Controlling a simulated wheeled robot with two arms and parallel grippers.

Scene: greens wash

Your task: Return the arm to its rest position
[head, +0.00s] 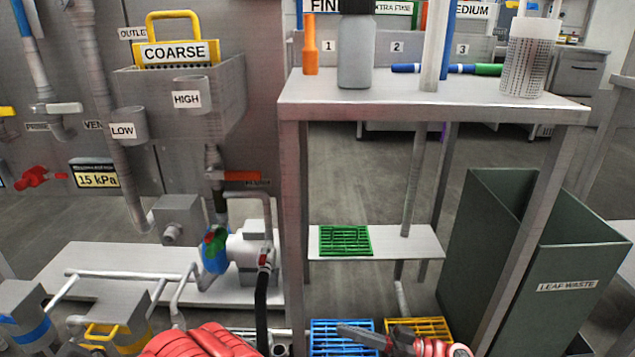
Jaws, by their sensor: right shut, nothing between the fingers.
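My right gripper (348,332) shows at the bottom edge of the head view, right of the middle. Its dark fingers point left and are closed together with nothing held. It appears in front of a blue grid (325,325) and a yellow grid (436,325), which it partly hides. I cannot tell how high it is above them. A red ribbed part of my own body (205,343) shows at the bottom left of the middle. My left gripper is not in view.
A grey stand (430,95) holds a grey bottle (357,50), a perforated white cup (528,60) and markers. A green grid (344,240) lies on its lower shelf. A dark green leaf waste bin (570,275) stands right. Pipes, a pump and a "COARSE" basket box (180,100) are left.

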